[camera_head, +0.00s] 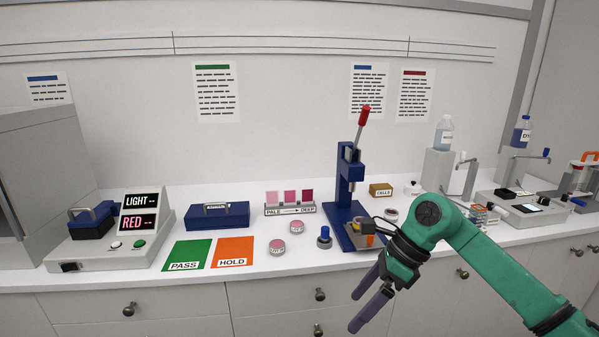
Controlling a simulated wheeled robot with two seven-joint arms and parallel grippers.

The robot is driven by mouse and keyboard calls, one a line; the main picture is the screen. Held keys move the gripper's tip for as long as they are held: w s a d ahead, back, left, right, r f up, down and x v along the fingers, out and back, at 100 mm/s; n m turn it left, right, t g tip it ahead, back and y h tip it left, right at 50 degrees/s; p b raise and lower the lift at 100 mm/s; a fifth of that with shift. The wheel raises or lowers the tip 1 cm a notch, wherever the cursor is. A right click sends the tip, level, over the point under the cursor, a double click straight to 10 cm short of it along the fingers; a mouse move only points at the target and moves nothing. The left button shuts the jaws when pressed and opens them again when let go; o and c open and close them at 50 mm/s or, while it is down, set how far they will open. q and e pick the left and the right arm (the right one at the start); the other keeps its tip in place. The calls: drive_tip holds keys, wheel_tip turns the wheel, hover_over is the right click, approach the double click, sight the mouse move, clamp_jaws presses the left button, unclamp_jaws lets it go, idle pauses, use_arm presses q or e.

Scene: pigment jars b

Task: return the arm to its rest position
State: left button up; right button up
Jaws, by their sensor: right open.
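My right gripper (366,302) hangs in front of the counter's front edge, below the blue lever press (347,195). Its two purple fingers are apart, and nothing shows between them. My green right arm (480,255) comes in from the lower right and hides part of the counter behind it. My left gripper is not in view.
The white counter (190,275) holds a meter (140,225), green PASS (187,251) and orange HOLD (235,247) cards, pink jars (277,246) and a pale-to-deep colour stand (290,208). The press stands close behind my gripper. Drawers (270,300) lie below the edge.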

drive_tip(key=w+a+f+m+t+y, duration=0.2)
drive_tip(key=w+a+m+y, duration=0.3)
drive_tip(key=a+m+y, duration=0.25)
drive_tip(key=w+d+f+m+t, duration=0.5)
drive_tip(key=w+f+m+t, duration=0.25)
drive_tip(key=f+m, duration=0.4)
drive_tip(key=s+d+f+m+t+h, duration=0.25)
drive_tip(key=d+f+m+h, duration=0.2)
drive_tip(key=f+m, duration=0.45)
drive_tip(key=s+d+f+m+t+h, duration=0.1)
drive_tip(key=s+d+f+m+h, duration=0.2)
drive_tip(key=d+f+m, duration=0.5)
drive_tip(key=s+d+f+m+g+h, duration=0.2)
drive_tip(key=s+f+m, duration=0.1)
drive_tip(key=s+f, duration=0.55)
drive_tip(key=s+d+f+m+g+h, duration=0.2)
drive_tip(key=s+f+h, duration=0.1)
drive_tip(key=s+f, duration=0.55)
drive_tip(key=s+f+m+g, duration=0.3)
drive_tip(key=s+f, duration=0.3)
drive_tip(key=s, duration=0.7)
drive_tip(key=s+f+m+g+h, duration=0.1)
drive_tip(key=s+f+m+g, duration=0.2)
drive_tip(key=s, duration=1.1)
wheel_tip(320, 180, down, 3)
drive_tip(key=shift+d+f+m+g, duration=0.1)
drive_tip(key=shift+d+m+g, duration=0.1)
drive_tip(key=shift+m+g, duration=0.35)
